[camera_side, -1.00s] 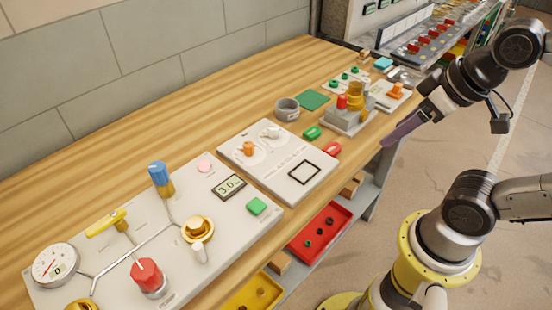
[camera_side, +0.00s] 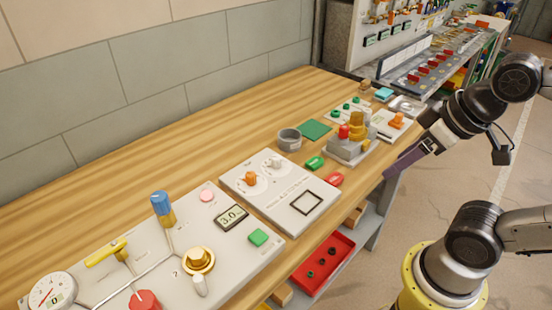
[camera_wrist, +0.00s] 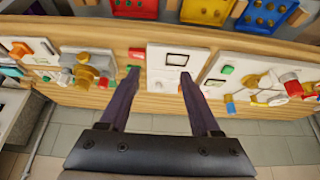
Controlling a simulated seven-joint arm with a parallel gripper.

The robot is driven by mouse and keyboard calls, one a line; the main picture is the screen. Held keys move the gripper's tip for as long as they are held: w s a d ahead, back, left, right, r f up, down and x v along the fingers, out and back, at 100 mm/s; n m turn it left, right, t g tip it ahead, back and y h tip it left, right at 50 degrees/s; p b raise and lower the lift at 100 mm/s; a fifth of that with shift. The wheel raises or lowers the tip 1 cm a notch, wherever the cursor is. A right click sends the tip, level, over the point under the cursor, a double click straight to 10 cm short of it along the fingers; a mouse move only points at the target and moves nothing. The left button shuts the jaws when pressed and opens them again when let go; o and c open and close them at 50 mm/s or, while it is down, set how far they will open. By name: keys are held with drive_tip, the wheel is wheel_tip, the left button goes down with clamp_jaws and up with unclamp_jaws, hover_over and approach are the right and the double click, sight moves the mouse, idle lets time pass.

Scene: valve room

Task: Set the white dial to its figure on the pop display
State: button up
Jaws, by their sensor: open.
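The white dial (camera_side: 274,162) stands on the far part of a white panel (camera_side: 262,203), beside an orange knob (camera_side: 250,178). The same panel bears a black-framed square (camera_side: 306,202) whose inside looks blank, with print too small to read. A display (camera_side: 231,217) reading about 3.0 sits on the neighbouring pipe panel. My gripper (camera_side: 388,176) is at the right edge of the bench, away from the dial. In the wrist view my gripper (camera_wrist: 159,75) is open and empty, its two fingers apart over the white panel (camera_wrist: 160,52). I cannot make out the dial there.
The pipe panel (camera_side: 150,262) at left carries a gauge (camera_side: 51,293), a blue handle (camera_side: 162,204), a yellow lever (camera_side: 105,252) and a green button (camera_side: 258,237). A grey ring (camera_side: 289,139), green mat (camera_side: 315,130) and a stepped fixture (camera_side: 353,140) stand farther right. A red tray (camera_side: 323,262) sits below.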

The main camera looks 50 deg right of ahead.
idle(0.4)
drive_tip(key=w+r+m, duration=0.4)
drive_tip(key=w+r, duration=0.2)
drive_tip(key=r, duration=0.2)
drive_tip(key=m+g, duration=0.3)
drive_tip(key=g, duration=0.3)
hover_over(276, 157)
wheel_tip(276, 157, down, 9)
wheel_tip(276, 157, down, 14)
drive_tip(key=shift+r, duration=0.1)
drive_tip(key=shift+c, duration=0.3)
clamp_jaws()
